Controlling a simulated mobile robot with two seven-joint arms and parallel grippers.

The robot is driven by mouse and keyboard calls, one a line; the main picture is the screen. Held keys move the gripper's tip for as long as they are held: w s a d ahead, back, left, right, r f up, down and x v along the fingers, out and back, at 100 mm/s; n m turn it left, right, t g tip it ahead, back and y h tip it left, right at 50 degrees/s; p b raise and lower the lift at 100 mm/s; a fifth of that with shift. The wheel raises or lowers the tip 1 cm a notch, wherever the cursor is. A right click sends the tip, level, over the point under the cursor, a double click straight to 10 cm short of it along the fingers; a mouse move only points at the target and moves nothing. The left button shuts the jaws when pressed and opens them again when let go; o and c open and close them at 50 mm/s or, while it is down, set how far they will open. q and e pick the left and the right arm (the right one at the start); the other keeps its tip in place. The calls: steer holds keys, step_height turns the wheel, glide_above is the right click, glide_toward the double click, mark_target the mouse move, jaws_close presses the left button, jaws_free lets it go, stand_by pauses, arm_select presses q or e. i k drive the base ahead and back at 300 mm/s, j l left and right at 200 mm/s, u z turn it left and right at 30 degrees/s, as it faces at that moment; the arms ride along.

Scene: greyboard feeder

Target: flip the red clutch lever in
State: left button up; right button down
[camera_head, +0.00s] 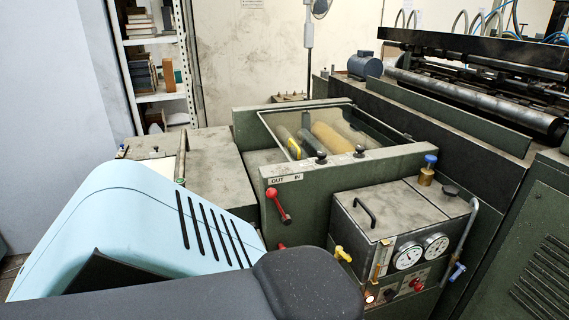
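The red clutch lever (278,204) is on the front face of the green machine (310,208), below a small white label marked OUT at left and IN at right (285,179). The lever is tilted, with a larger red knob at its upper left, under the OUT side, and its other end at lower right. Neither gripper is in view. A dark, rounded part, which looks like one of my arm links, fills the bottom foreground below the lever and does not cover it.
A light blue vented casing (140,228) takes up the lower left. Right of the lever stand a grey box with a black handle (366,212), two gauges (408,255), a yellow-handled valve (343,254) and a blue-handled valve (458,271). Another red knob (281,246) is below the lever.

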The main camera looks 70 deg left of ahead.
mark_target(271, 193)
steer(key=u, duration=2.1)
steer(key=l+z, duration=0.1)
steer(key=i+l, duration=0.05)
